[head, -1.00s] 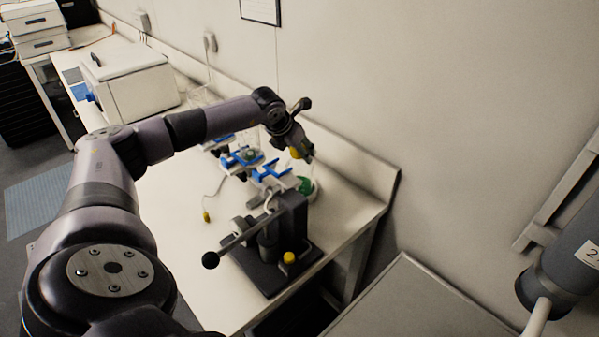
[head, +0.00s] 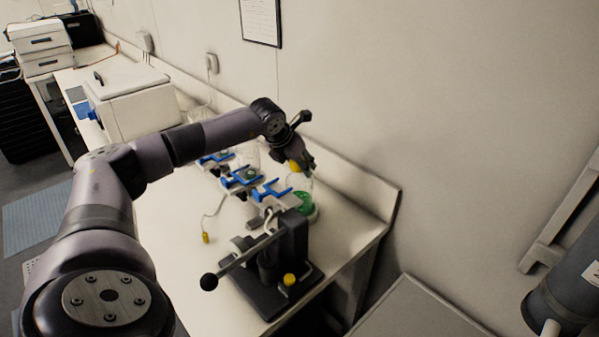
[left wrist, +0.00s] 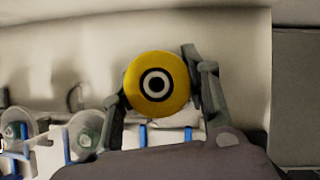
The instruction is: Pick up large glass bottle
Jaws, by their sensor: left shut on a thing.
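A clear glass bottle with green contents (head: 304,203) stands on the white bench near the wall, towards the right end. A yellow cap (head: 294,167) shows at its top. My left gripper (head: 301,164) comes down from above and is shut on the bottle at the yellow cap. In the left wrist view the round yellow cap (left wrist: 156,84) with a dark ringed centre sits between the two fingers (left wrist: 160,98). The cap hides the bottle's body there. I cannot tell whether the bottle's base touches the bench. My right gripper is not in view.
Blue clamps (head: 271,190) on a row of stands are just left of the bottle. A dark press with a lever (head: 268,264) stands in front. A white box (head: 137,101) is farther back. The wall is close behind, and the bench ends to the right.

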